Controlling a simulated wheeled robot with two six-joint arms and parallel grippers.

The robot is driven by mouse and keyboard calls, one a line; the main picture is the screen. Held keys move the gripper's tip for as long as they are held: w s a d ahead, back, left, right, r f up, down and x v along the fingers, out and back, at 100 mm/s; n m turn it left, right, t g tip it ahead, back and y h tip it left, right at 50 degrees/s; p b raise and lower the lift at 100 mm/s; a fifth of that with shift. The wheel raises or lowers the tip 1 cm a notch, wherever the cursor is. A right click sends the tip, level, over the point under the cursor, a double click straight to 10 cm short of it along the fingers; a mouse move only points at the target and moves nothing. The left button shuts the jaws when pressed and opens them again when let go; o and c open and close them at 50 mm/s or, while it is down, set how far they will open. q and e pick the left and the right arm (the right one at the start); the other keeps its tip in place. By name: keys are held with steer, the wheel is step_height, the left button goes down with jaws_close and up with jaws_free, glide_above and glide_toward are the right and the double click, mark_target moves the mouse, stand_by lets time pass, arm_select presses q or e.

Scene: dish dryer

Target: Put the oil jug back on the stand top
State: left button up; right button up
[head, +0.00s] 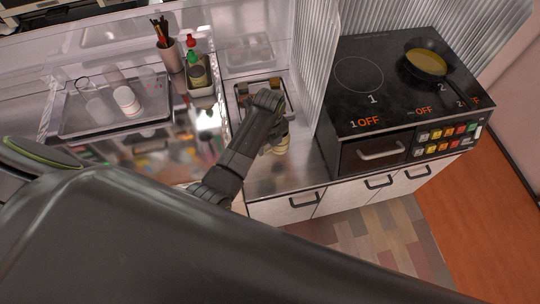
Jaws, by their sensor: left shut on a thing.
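My left gripper (272,108) reaches over the counter right of the sink area, beside a small dark-edged stand (242,96). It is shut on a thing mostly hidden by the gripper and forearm. A pale yellowish jug-like object (281,145) shows just below the gripper, in front of the stand and close over the counter. It looks like the oil jug, but its upper part is covered and I cannot tell whether it touches the counter. My right gripper is not in view.
A ribbed panel (309,65) stands between the stand and the black cooktop (375,95), which holds a pan (425,63). Bottles (197,72) and a utensil cup (170,55) stand left. A tray (75,118) holds white cups. Bare counter (298,172) shows in front.

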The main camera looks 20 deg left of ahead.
mark_target(268, 150)
arm_select(q)
step_height(268, 150, down, 4)
steer(key=shift+r, duration=0.15)
step_height(268, 150, down, 4)
steer(key=shift+r+b, duration=0.2)
steer(key=shift+b, duration=0.25)
steer(key=shift+f, duration=0.4)
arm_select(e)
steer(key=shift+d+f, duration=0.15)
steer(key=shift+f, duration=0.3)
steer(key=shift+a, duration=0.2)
arm_select(q)
steer(key=shift+f, duration=0.1)
steer(key=o, duration=1.3)
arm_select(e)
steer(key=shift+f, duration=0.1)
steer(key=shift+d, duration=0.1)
